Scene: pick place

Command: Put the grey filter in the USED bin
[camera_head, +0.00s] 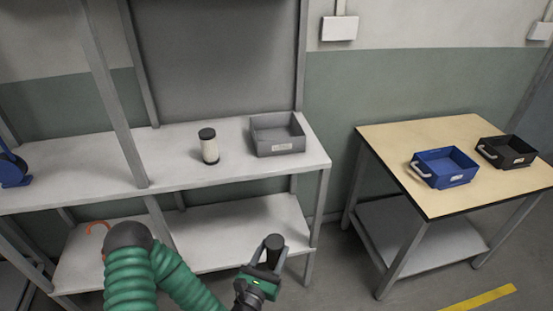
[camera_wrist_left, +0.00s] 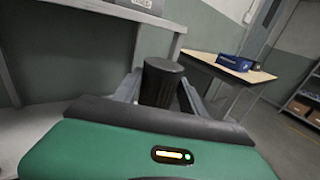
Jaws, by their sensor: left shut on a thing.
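My left gripper (camera_head: 266,258) is shut on the grey filter (camera_head: 274,243), a dark cylinder held upright in front of the shelf unit. In the left wrist view the dark grey filter (camera_wrist_left: 162,80) stands between the two fingers; its lower part is hidden behind the gripper body. A blue bin (camera_head: 443,168) and a black bin (camera_head: 507,153) stand on the wooden-topped table at the right. A grey bin (camera_head: 277,135) stands on the upper shelf. Each bin has a small label, too small to read, so I cannot tell which says USED. My right gripper is not in view.
A white filter with dark ends (camera_head: 210,150) stands on the white upper shelf (camera_head: 95,178), left of the grey bin. The table (camera_head: 400,135) is apart from the shelf unit, with open floor between them. Shelf posts rise at the left. A blue object (camera_head: 12,170) sits at the far left.

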